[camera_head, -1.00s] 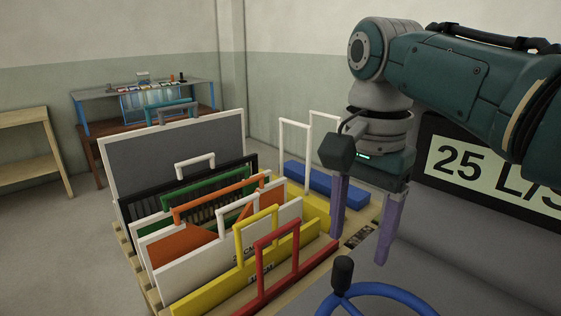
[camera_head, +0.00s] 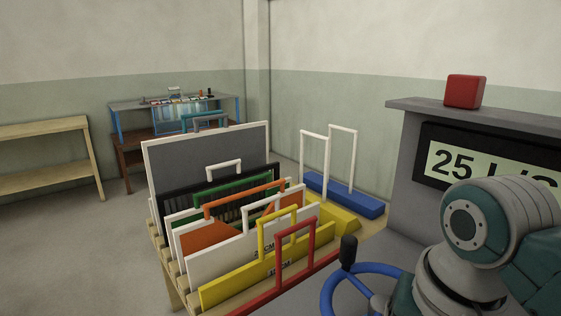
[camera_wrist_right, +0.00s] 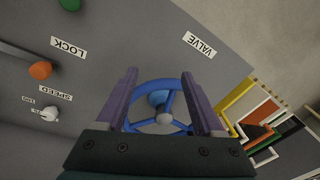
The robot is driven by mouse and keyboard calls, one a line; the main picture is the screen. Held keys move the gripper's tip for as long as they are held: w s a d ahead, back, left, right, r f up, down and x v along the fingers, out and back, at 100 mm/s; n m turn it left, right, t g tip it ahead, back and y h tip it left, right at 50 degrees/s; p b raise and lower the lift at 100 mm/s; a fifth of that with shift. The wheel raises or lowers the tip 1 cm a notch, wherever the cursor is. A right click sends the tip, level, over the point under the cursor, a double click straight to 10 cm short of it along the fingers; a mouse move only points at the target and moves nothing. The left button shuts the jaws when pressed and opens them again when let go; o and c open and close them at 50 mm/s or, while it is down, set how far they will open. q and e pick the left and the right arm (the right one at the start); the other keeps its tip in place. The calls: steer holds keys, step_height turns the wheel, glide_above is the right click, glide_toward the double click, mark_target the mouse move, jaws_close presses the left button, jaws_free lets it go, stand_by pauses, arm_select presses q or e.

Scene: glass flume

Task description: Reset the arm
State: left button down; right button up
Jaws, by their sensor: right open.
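My right arm is at the lower right of the head view, with its teal and grey wrist joint nearest. Its gripper is below the frame there. In the right wrist view my right gripper (camera_wrist_right: 167,100) is open, its two purple fingers apart with nothing held between them. The blue valve handwheel (camera_wrist_right: 135,93) shows between and beyond the fingers, and I cannot tell how far away it is. In the head view the handwheel (camera_head: 330,288) is at the bottom, with its black knob (camera_head: 348,252) upright. My left gripper is not in view.
A rack of coloured-handled panels (camera_head: 215,150) stands left of the handwheel. The grey console has a 25 L/S display (camera_head: 470,165) and a red block (camera_head: 465,90) on top. Floor at left is clear.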

steer(key=s+d+r+n+t, duration=0.1)
steer(key=s+d+n, duration=0.15)
steer(key=s, duration=0.65)
steer(key=s+d+r+n+t, duration=0.15)
steer(key=s+n, duration=0.25)
steer(key=s, duration=0.4)
step_height(320, 180, up, 36)
steer(key=p, duration=3.5)
steer(key=shift+s+d+r+n+h+p, duration=0.2)
steer(key=shift+d+r+n+h+p, duration=0.05)
steer(key=shift+d+n+h+p, duration=0.1)
